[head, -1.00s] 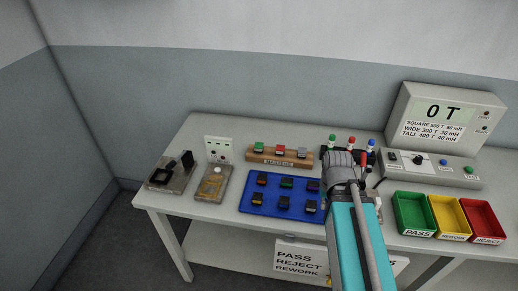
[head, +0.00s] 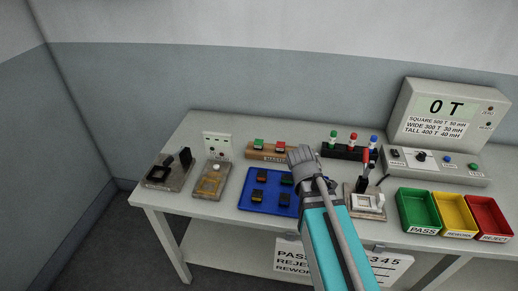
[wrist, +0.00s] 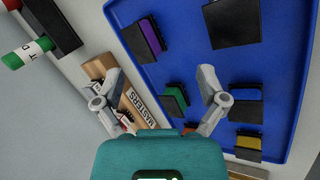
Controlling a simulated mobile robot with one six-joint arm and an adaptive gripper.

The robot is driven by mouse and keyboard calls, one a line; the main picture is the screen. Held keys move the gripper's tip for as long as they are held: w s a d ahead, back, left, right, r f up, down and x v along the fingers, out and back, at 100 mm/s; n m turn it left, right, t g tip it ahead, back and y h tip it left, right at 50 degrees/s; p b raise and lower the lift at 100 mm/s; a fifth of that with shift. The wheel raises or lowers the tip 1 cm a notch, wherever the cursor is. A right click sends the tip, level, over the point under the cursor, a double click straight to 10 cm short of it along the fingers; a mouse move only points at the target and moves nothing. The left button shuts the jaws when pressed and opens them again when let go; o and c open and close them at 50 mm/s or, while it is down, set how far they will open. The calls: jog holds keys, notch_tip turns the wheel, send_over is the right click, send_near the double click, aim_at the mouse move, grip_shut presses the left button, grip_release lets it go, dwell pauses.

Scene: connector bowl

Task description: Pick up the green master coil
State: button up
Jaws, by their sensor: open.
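The green master coil (head: 259,143) sits at the left end of the wooden MASTERS rack (head: 262,155) in the head view, with a red coil (head: 280,146) to its right. My gripper (head: 304,162) is over the right end of the rack and the tray's back right, hiding the rack's third place. In the wrist view my gripper (wrist: 160,82) is open, its two fingers spread with nothing between them. The rack (wrist: 100,68) lies behind the left finger there. The green master coil cannot be made out in that view; my gripper body covers the lower middle.
A blue tray (head: 246,203) with several coils, one of them green (wrist: 175,98), lies in front of the rack. A stand with green, red and blue-capped bottles (head: 352,140) is behind right. Green, yellow and red bins (head: 416,211) stand at right.

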aim_at(258, 143)
jog(key=w+a+n+t+b, duration=0.1)
jog(key=w+a+n, duration=0.1)
jog(key=a+n, duration=0.1)
jog(key=w+a+n+t+b, duration=0.1)
jog(key=w+a+n+t, duration=0.1)
jog(key=a+n, duration=0.1)
jog(key=w+a+r+n+t+b, duration=0.1)
jog(key=w+a+n, duration=0.1)
jog(key=n, duration=0.3)
jog(key=shift+w+a+t+h, duration=0.3)
jog(key=shift+a+t, duration=0.1)
jog(key=w+a+r+n+t+y+b, duration=0.1)
jog(key=a+n+t, duration=0.1)
jog(key=a+n, duration=0.3)
jog(key=w+a+r+n+t+y+b, duration=0.1)
jog(key=a+n+t, duration=0.1)
jog(key=a+n, duration=0.4)
jog(key=shift+w+a+r+n, duration=0.25)
jog(key=shift+w+a+n, duration=0.1)
jog(key=shift+n, duration=0.15)
jog(key=shift+w+f+b, duration=0.1)
jog(key=shift+w+b, duration=0.05)
jog(key=shift+b, duration=0.2)
jog(key=b+x, duration=0.3)
jog(key=x, duration=0.4)
jog(key=shift+w, duration=0.15)
jog(key=shift+w+d+f, duration=0.1)
jog(key=shift+w+f, duration=0.1)
jog(key=shift+w, duration=0.3)
